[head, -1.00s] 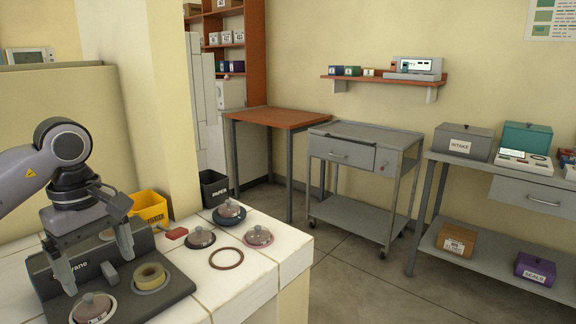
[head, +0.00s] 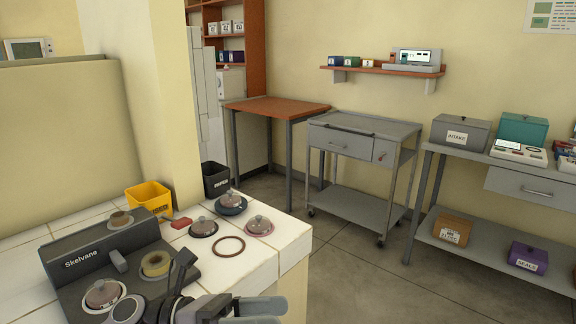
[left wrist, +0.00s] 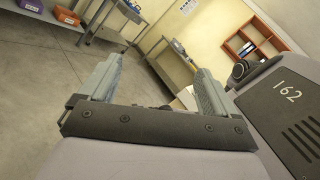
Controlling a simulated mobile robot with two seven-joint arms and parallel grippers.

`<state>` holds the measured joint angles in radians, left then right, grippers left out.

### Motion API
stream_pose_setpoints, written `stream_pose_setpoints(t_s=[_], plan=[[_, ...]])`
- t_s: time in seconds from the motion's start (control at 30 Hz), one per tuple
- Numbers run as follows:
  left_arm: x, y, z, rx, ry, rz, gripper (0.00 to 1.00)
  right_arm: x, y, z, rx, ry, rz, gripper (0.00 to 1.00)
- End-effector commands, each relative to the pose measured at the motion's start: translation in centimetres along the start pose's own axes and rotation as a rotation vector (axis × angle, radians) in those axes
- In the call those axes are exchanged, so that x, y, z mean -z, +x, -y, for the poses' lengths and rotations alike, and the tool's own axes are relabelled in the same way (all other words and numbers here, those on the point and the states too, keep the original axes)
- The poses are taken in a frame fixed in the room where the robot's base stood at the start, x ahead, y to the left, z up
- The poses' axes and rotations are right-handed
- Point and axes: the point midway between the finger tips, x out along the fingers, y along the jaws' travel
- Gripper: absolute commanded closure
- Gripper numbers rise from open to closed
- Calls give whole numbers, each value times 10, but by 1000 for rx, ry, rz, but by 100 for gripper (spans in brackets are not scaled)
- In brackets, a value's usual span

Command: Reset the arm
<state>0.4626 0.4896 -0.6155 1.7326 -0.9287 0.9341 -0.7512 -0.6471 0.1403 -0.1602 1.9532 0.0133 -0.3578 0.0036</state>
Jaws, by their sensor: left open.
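My left arm is folded low at the bottom of the head view. Its gripper (head: 268,311) points to the right, past the front of the counter. In the left wrist view its two fingers (left wrist: 158,82) stand apart with nothing between them, facing the open room. The dark Skelvane device (head: 84,258) sits on the white tiled counter (head: 262,262), behind and left of the gripper. A tan ring (head: 156,263) and a lidded dish (head: 103,294) rest on it. My right gripper is not in view.
Several lidded dishes (head: 203,227), a brown ring (head: 229,247) and a yellow bin (head: 150,196) are on the counter. A grey cart (head: 362,140), an orange-topped table (head: 276,110) and a grey bench (head: 470,158) stand beyond. The floor between is clear.

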Motion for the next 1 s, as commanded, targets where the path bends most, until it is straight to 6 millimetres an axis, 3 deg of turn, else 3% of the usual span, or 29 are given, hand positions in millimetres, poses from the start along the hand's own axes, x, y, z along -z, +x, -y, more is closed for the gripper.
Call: stream_pose_setpoints(t_s=[0.2, 0.37, 0.47, 0.63, 0.8, 0.9, 1.0], plan=[[-6, -22, -20, -44, -540, 491, 9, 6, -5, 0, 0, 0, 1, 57], [15, -63, -49, -89, -956, 843, 9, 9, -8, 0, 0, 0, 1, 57], [46, -94, -67, -122, -1219, 1065, 9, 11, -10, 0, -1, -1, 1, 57], [127, -146, -83, -183, -1656, 1451, 9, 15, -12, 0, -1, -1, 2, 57], [215, -184, -72, -238, -2001, 1794, 9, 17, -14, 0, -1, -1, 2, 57], [251, -195, -61, -259, -2126, 1932, 9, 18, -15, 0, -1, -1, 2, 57], [272, -200, -53, -271, -2195, 2012, 9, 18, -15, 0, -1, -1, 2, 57]])
